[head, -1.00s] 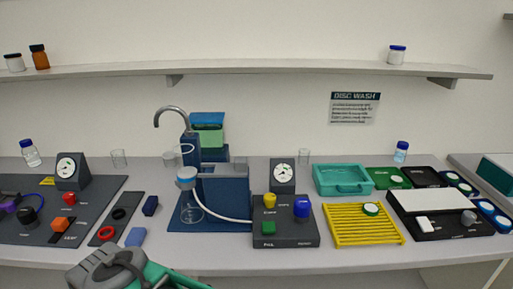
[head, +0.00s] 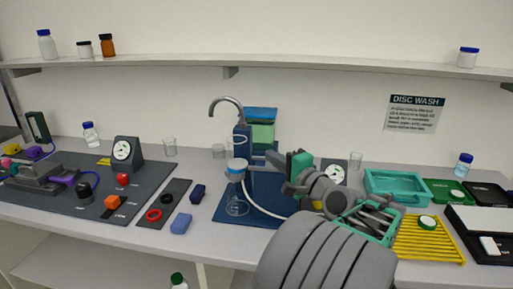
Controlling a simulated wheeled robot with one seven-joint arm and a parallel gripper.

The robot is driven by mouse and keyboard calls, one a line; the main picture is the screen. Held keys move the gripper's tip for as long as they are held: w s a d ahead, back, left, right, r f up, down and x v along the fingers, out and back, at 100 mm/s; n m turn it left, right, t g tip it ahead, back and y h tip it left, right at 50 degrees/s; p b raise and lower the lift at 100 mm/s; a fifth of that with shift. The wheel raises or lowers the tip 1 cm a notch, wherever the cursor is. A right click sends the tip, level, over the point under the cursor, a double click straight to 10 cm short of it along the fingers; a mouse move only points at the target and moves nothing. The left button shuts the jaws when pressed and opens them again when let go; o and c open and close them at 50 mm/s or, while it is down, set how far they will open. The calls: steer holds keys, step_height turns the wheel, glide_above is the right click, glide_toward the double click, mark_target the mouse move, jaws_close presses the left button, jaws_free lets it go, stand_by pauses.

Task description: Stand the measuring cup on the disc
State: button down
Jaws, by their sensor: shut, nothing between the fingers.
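One clear vessel (head: 237,206) stands on the blue base under the blue-and-white head of the wash rig. A white-topped, green-rimmed disc (head: 427,222) lies on the yellow ribbed rack. My gripper (head: 290,182) is shut and empty, in front of the rig's right side, left of the rack. It partly hides the gauge and control box.
The yellow rack (head: 429,246) stands right of my arm, with a teal tray (head: 395,190) behind it. A tap (head: 226,103) rises at the rig. Blue blocks (head: 181,223) and a dark panel (head: 163,205) lie left. A shelf (head: 300,67) runs above.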

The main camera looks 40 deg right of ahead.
mark_target(237, 152)
steer(key=w, duration=0.3)
steer(key=w+d+p, duration=0.1)
steer(key=w, duration=0.2)
steer(key=w+d+p, duration=0.1)
steer(key=w, duration=0.2)
steer(key=shift+w+r, duration=0.2)
steer(key=shift+w+a, duration=0.35)
steer(key=shift+a, duration=0.5)
